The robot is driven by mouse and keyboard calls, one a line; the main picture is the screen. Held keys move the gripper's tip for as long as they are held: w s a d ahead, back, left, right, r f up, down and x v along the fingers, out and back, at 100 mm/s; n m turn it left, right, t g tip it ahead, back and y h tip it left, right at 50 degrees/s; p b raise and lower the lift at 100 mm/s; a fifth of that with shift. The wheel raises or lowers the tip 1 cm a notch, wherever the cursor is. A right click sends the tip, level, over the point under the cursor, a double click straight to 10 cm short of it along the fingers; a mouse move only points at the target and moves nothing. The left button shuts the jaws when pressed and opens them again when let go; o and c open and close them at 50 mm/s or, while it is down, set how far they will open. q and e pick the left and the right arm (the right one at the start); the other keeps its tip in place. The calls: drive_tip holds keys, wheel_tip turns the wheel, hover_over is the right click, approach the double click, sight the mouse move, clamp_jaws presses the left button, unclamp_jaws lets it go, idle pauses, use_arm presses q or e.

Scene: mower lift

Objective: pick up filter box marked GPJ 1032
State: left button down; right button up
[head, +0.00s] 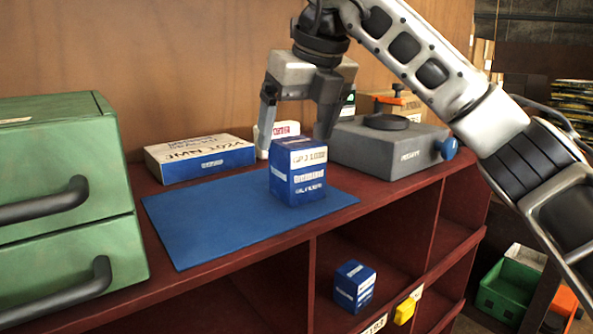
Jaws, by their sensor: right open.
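The filter box marked GPJ 1032 (298,172) is a blue and white box. It stands upright on the right part of a blue mat (215,222) on top of the red shelf unit. My right gripper (296,126) is open and points down, with its two fingers at the height of the box's top. One finger is to the left of the box and slightly above it; the other is at its upper right edge. I cannot tell whether either finger touches it. My left gripper is not in view.
A blue and white flat box (200,158) lies behind the mat. A grey case (388,146) stands to the right, a green drawer cabinet (68,190) to the left. Another small blue box (354,286) sits in a cubby below. The mat's left part is clear.

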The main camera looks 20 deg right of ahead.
sight(296, 162)
drive_tip(key=shift+x, duration=1.1)
drive_tip(key=x, duration=0.2)
drive_tip(key=d+x, duration=0.1)
drive_tip(key=x, duration=0.1)
drive_tip(key=shift+w+f+p, duration=0.1)
drive_tip(key=shift+f+p, duration=0.15)
drive_tip(key=shift+p, duration=0.05)
drive_tip(key=shift+w+a+f, duration=0.1)
drive_tip(key=shift+a+f, duration=0.05)
drive_tip(key=shift+f, duration=0.1)
drive_tip(key=c, duration=1.2)
drive_tip(key=shift+c, duration=0.3)
drive_tip(key=shift+r, duration=0.15)
